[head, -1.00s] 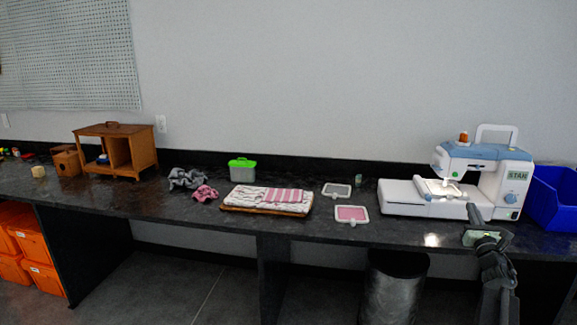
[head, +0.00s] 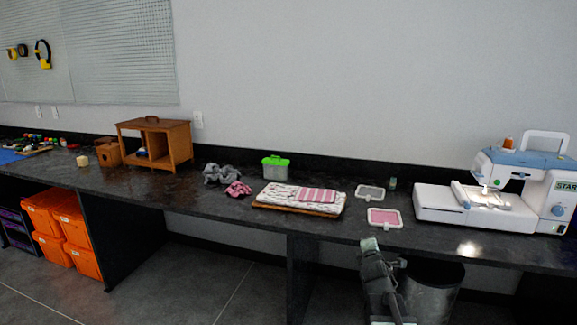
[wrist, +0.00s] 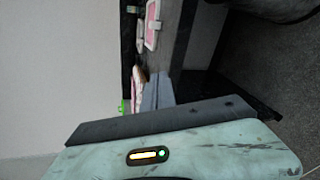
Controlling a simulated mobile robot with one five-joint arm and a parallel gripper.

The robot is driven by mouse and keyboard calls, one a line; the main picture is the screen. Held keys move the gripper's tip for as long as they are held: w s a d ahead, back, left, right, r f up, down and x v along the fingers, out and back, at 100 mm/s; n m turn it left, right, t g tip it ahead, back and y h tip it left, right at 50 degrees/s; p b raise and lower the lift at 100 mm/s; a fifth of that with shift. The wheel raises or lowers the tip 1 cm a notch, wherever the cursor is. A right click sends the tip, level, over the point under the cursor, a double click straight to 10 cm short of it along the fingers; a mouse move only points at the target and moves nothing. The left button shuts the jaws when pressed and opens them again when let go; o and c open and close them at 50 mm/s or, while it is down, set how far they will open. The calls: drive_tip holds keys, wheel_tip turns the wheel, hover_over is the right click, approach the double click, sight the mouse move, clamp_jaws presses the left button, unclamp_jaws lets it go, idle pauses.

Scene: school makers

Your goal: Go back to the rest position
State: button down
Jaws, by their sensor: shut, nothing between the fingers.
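My gripper (head: 369,244) is in the lower middle of the head view, in front of the dark counter (head: 330,229) and near its front edge. My arm rises to it from the bottom of the picture. In the wrist view my gripper's grey fingers (wrist: 158,88) are together and nothing shows between them. The wrist picture is turned sideways, with the counter's edge and a pink-centred frame (wrist: 153,25) beyond the fingers.
A white and blue sewing machine (head: 548,190), a pink-centred frame (head: 384,218), a folded striped cloth (head: 290,196), a green-lidded box (head: 275,168) and a wooden cabinet (head: 158,142) stand on the counter. A dark bin (head: 432,290) is beneath it. Orange crates (head: 85,257) are at left.

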drive_tip(key=s+a+f+m+g+y, duration=0.1)
drive_tip(key=s+a+f+m+g, duration=0.35)
drive_tip(key=s+f, duration=0.25)
drive_tip(key=s+a+f+m+g+y, duration=0.1)
drive_tip(key=s+a+f+m+g, duration=0.25)
drive_tip(key=s+f+m, duration=0.25)
drive_tip(key=s+a+f+m+g+y, duration=0.1)
drive_tip(key=s+f+m+g, duration=0.2)
drive_tip(key=s, duration=0.4)
drive_tip(key=s+a+f+m+g, duration=0.1)
drive_tip(key=s+a+m+g, duration=0.15)
drive_tip(key=s+m, duration=0.35)
wheel_tip(320, 180, up, 20)
drive_tip(key=p, duration=1.9)
drive_tip(key=shift+s+d+g+p, duration=0.25)
drive_tip(key=shift+d+g+p, duration=0.1)
